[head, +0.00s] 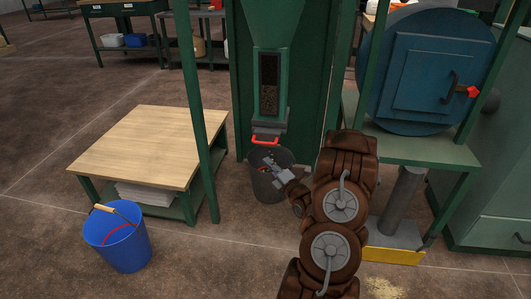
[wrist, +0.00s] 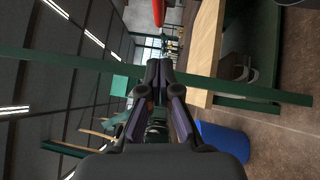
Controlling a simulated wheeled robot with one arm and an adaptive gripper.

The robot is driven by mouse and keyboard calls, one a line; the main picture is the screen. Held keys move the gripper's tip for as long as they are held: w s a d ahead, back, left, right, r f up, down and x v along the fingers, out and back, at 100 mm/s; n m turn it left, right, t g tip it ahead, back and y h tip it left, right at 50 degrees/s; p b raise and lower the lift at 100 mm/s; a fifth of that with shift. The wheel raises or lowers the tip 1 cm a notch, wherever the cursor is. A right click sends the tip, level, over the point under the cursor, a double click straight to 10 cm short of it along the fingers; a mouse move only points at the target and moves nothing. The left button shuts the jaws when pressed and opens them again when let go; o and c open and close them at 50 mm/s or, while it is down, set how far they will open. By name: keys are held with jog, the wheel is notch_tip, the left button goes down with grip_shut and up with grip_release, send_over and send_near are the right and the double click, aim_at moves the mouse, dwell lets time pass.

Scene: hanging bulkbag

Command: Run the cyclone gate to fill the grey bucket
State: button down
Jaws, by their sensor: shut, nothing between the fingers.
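The green cyclone (head: 269,30) has a dark sight window (head: 269,85) with brown grainy material low in it. Its gate at the bottom carries a red handle (head: 265,139). A red piece at the top of the wrist view (wrist: 158,12) looks like this handle. The dark grey bucket (head: 267,190) stands upright on the floor under the outlet; its contents are hard to make out. My gripper (head: 267,160) is over the bucket's mouth, just below the red handle and apart from it. Its fingers are together and empty in the wrist view (wrist: 160,66).
A wood-topped table (head: 145,140) stands left, behind a green post (head: 195,120). A blue bucket (head: 122,243) is on the floor at front left. A blue drum with a hatch (head: 425,75) sits on a green stand at right. Pale spill (head: 385,288) lies in front.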

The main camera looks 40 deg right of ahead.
jog(key=w+d+r+b, duration=0.1)
jog(key=w+d+b, duration=0.1)
jog(key=w, duration=0.3)
jog(key=shift+w+d, duration=0.25)
jog(key=shift+d, duration=0.6)
jog(key=shift+r, duration=0.1)
